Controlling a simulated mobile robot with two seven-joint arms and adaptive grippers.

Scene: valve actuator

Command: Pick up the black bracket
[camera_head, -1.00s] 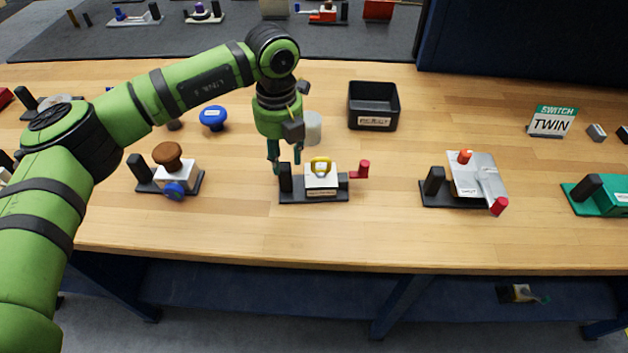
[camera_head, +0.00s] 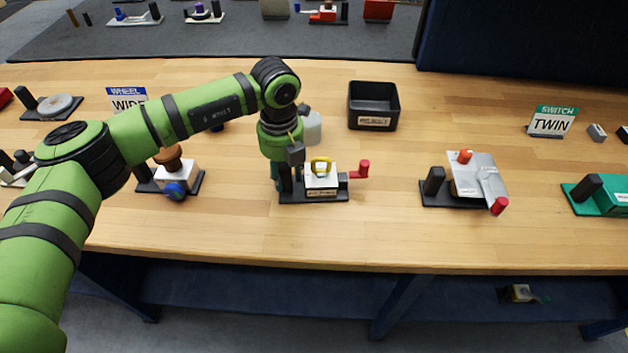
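The black bracket (camera_head: 312,198) is a flat dark base with a short upright post (camera_head: 286,183) at its left end. It stands on the wooden table and carries a white block (camera_head: 320,181) with a yellow handle on top. A red knob (camera_head: 363,168) sticks out at its right. My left gripper (camera_head: 286,180) points down over the post, with one teal finger on each side of it. The fingers look open, spread wider than the post. Whether either finger touches the post is not clear. My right gripper is not in view.
An empty black bin (camera_head: 373,106) stands behind the bracket, and a whitish cylinder (camera_head: 312,128) stands behind my gripper. A similar device with a brown knob (camera_head: 168,158) is at left, one with a tilted metal plate (camera_head: 478,178) at right. Table is clear in front.

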